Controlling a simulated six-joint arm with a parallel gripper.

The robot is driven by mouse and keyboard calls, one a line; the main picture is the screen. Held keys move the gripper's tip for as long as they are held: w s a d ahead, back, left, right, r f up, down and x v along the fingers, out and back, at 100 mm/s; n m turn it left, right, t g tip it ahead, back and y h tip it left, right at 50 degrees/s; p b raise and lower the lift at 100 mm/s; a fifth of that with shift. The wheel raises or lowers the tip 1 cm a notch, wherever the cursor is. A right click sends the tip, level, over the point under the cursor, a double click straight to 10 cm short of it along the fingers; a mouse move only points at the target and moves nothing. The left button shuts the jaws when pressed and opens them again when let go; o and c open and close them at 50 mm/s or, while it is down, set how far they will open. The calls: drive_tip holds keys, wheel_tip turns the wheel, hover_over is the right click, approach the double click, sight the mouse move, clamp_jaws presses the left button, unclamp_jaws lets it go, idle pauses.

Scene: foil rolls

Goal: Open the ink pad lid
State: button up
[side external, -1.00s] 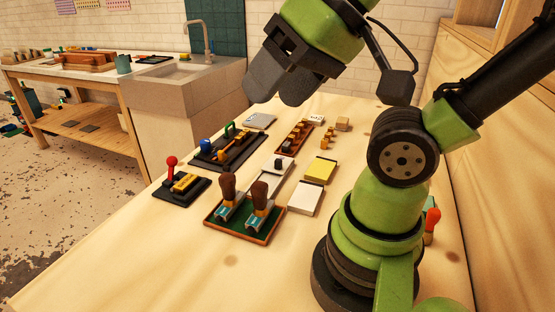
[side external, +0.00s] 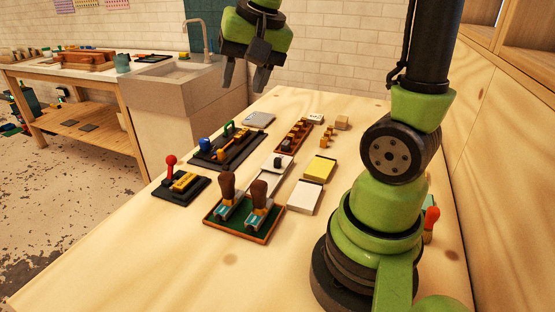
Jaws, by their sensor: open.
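My gripper (side external: 244,86) hangs high at the top, pointing down with its two fingers apart and nothing between them. In the picture it is above the far part of the table, well clear of the things there. I cannot tell for sure which thing is the ink pad. A flat grey case (side external: 259,120) lies shut at the far left of the table. A pale flat piece with a dark knob (side external: 277,163) lies near the middle. A yellow-topped flat block (side external: 319,169) and a white flat block (side external: 305,197) lie to its right.
A green tray (side external: 238,232) holds two brown-handled stamps. A black base with a red-knobbed lever (side external: 171,174) stands left. A black tray with blue and green parts (side external: 226,147) and a brown rack (side external: 295,138) lie behind. The table's (side external: 150,260) near part is clear.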

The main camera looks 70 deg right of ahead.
drive_tip(key=w+d+f+m+g, duration=0.2)
drive_tip(key=w+d+f+m, duration=0.15)
drive_tip(key=d+f, duration=0.55)
drive_tip(key=m+g, duration=0.2)
drive_tip(key=m, duration=0.2)
approach(277, 159)
drive_tip(key=shift+w+d+f, duration=0.1)
drive_tip(key=shift+d+f, duration=0.15)
wheel_tip(277, 159, down, 10)
drive_tip(key=shift+r, duration=0.15)
drive_tip(key=shift+c, duration=0.3)
clamp_jaws()
